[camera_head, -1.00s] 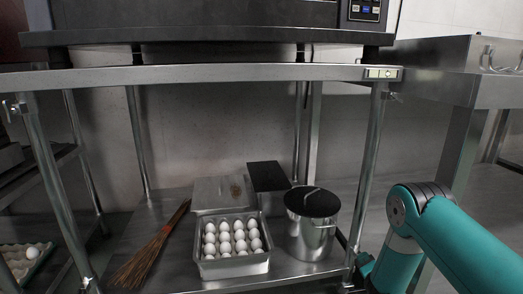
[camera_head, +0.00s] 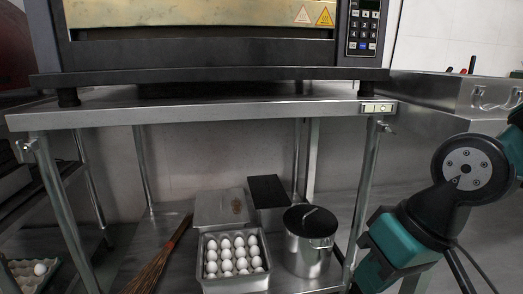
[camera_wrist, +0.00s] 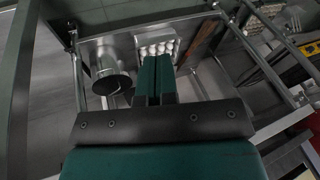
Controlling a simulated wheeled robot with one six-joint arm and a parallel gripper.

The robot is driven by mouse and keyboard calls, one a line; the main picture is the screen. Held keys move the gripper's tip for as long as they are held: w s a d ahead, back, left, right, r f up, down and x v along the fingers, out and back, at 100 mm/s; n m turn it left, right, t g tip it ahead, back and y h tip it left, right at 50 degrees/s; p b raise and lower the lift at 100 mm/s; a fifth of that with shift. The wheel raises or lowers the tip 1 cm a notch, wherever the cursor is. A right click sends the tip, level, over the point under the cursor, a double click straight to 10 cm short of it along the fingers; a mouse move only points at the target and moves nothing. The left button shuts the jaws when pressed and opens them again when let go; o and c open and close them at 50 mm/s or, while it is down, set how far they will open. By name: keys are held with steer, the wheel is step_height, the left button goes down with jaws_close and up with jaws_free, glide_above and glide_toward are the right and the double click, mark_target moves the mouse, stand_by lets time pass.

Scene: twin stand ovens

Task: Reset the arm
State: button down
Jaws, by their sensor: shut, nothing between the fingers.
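My arm is folded at the right of the head view, in front of the stand's right leg. My gripper shows in the wrist view (camera_wrist: 158,78) with its two teal fingers pressed together and nothing between them. In the head view the fingertips are out of sight. From the wrist camera the fingers point toward the stand's lower shelf, with the egg tray just beyond their tips in the picture and the pot to their left.
The oven (camera_head: 210,50) sits on the steel stand (camera_head: 230,110). A steel counter (camera_head: 430,95) stands at the right.

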steer(key=s+r+n+g, duration=0.2)
steer(key=s+r+n, duration=0.1)
steer(key=s, duration=0.4)
step_height(320, 180, up, 37)
steer(key=p, duration=3.8)
steer(key=shift+w+d, duration=0.15)
steer(key=shift+w, duration=0.1)
